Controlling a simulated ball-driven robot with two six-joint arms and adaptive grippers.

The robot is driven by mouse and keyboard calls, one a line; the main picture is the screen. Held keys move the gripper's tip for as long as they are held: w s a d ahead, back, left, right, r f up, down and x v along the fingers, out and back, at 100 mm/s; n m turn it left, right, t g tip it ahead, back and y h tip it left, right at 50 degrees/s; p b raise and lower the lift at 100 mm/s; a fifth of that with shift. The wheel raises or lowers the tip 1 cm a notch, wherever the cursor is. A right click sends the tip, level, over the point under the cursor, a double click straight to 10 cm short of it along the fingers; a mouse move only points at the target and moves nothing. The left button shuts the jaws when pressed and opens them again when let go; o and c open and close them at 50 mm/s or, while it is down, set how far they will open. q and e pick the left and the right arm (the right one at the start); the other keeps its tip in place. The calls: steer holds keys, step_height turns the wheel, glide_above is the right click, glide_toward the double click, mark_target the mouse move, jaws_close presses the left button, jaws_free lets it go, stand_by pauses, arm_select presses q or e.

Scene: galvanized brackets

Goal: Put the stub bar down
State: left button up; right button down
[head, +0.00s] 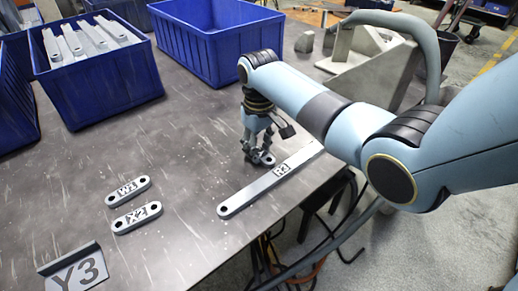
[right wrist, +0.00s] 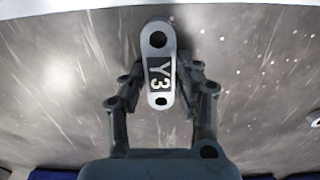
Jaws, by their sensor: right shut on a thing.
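The stub bar (right wrist: 157,48) is a short grey bar with rounded ends, a hole at each end and a black "Y3" label. In the right wrist view it lies between the two fingers of my right gripper (right wrist: 160,92), which is shut on it. In the head view my right gripper (head: 259,154) points down, low over the table beside a long bar, and mostly hides the stub bar (head: 266,159). I cannot tell whether the bar touches the table. My left gripper is not in view.
A long labelled bar (head: 245,196) lies close to my right gripper. Two short bars, one marked W3 (head: 128,191) and one X2 (head: 137,217), lie left. A Y3 sign (head: 75,271) stands front left. Blue bins (head: 100,90) line the back. The table's middle is clear.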

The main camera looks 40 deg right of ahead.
steer(key=shift+r, duration=0.15)
steer(key=c, duration=1)
jaws_free()
steer(key=shift+o, duration=0.2)
step_height(320, 180, up, 12)
steer(key=p, duration=0.2)
steer(key=shift+p, duration=0.35)
